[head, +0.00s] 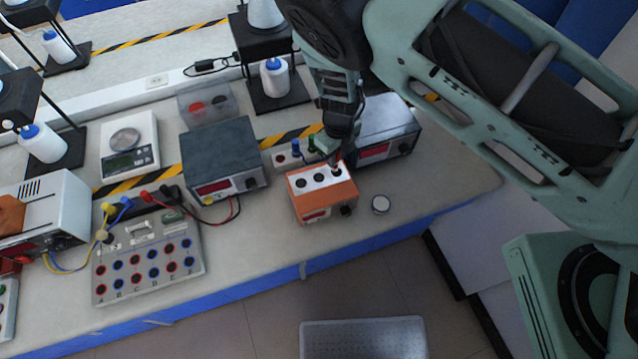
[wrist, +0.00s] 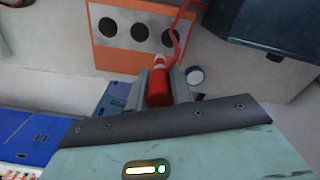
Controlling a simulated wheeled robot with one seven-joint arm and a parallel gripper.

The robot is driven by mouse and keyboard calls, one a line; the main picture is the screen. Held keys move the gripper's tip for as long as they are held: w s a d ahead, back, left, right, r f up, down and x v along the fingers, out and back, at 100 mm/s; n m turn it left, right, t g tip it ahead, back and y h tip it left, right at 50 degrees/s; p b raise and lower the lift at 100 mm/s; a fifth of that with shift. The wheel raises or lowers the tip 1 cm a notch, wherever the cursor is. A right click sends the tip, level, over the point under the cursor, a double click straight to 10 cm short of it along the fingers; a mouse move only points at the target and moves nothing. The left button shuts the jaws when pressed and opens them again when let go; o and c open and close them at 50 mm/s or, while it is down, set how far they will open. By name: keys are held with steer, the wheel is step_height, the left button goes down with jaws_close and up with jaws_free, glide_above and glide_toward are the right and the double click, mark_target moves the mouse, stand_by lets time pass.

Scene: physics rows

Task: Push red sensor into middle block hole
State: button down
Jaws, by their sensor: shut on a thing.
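The orange block (head: 322,200) stands on the bench with a white top holding three dark holes in a row. In the wrist view, the block (wrist: 118,60) shows its middle hole (wrist: 140,33) clearly. My gripper (wrist: 158,85) is shut on the red sensor (wrist: 158,92), whose pale tip points toward the block. A red cable runs from it past the right hole. In the head view my gripper (head: 334,158) is over the block's right back part, and I cannot make out the sensor there. I cannot tell whether the tip touches the block.
A grey power supply (head: 388,130) stands close behind on the right, and a dark-topped one (head: 222,160) on the left.

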steer(key=a+r+m, duration=0.2)
steer(key=a+m, duration=0.2)
steer(key=b, duration=0.4)
glide_toward(319, 171)
steer(key=s+f, duration=0.2)
steer(key=shift+s+f+m+b, duration=0.1)
steer(key=shift+f+m+b, duration=0.2)
steer(key=shift+b, duration=0.1)
steer(key=shift+f+b, duration=1.9)
steer(key=shift+f, duration=0.35)
stand_by(1.6)
steer(key=c, duration=0.8)
jaws_free()
steer(key=shift+o, duration=0.2)
steer(key=shift+r, duration=0.2)
step_height(319, 171, up, 6)
steer(key=p, duration=0.4)
steer(key=shift+r, duration=0.15)
